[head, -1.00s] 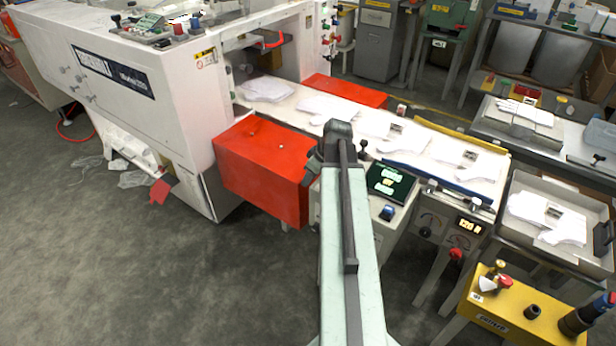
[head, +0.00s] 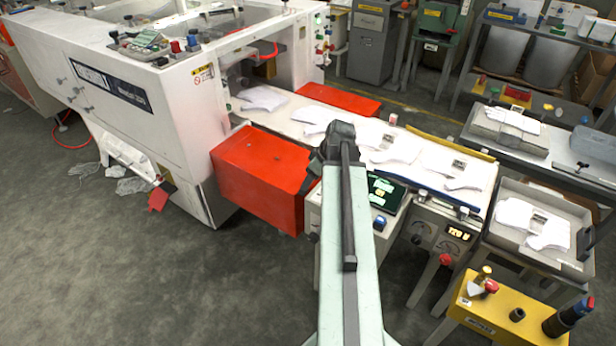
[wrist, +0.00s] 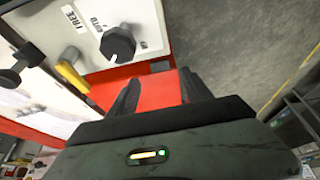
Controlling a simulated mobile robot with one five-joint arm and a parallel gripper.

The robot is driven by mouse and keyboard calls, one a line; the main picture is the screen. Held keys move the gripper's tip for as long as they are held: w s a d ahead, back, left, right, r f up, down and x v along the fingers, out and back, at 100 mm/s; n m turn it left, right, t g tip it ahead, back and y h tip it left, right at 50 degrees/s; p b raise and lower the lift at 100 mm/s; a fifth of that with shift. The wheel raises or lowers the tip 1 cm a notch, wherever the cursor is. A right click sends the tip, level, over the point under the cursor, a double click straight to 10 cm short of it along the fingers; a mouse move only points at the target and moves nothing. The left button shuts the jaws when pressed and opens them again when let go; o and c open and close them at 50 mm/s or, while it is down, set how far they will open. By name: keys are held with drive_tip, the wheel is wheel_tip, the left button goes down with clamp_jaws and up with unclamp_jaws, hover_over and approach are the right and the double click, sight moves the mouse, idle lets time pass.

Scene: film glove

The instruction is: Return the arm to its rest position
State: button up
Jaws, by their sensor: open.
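My gripper (wrist: 160,86) shows in the wrist view with its two dark fingers apart and nothing between them. A red surface lies beyond the fingers. In the head view my pale green arm (head: 349,255) reaches up from the bottom middle. Its dark wrist end (head: 337,140) overlaps the red box and the conveyor in the picture; the fingers cannot be made out there. Whether the gripper touches anything cannot be told.
A white machine (head: 185,130) stands at left, with a red box (head: 258,180) beside the conveyor carrying white gloves (head: 400,145). A grey tray (head: 560,265) and yellow box (head: 490,318) stand at right. A black knob (wrist: 117,45) shows close by. Floor is open at lower left.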

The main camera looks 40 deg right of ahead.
drive_tip(key=shift+s+r, duration=0.15)
drive_tip(key=shift+r, duration=0.35)
drive_tip(key=shift+f, duration=0.15)
drive_tip(key=w+a+n+g+y+p, duration=0.1)
drive_tip(key=w+a+n, duration=0.3)
drive_tip(key=a, duration=1)
drive_tip(key=w+a+n+g, duration=0.1)
drive_tip(key=w+a, duration=0.6)
drive_tip(key=a, duration=0.7)
drive_tip(key=s+a+m+g+h, duration=0.1)
drive_tip(key=s+a+m+g, duration=0.1)
drive_tip(key=s+a+m, duration=0.4)
drive_tip(key=shift+a+m+h+p, duration=0.35)
drive_tip(key=shift+a+m, duration=0.45)
drive_tip(key=shift+a, duration=2.1)
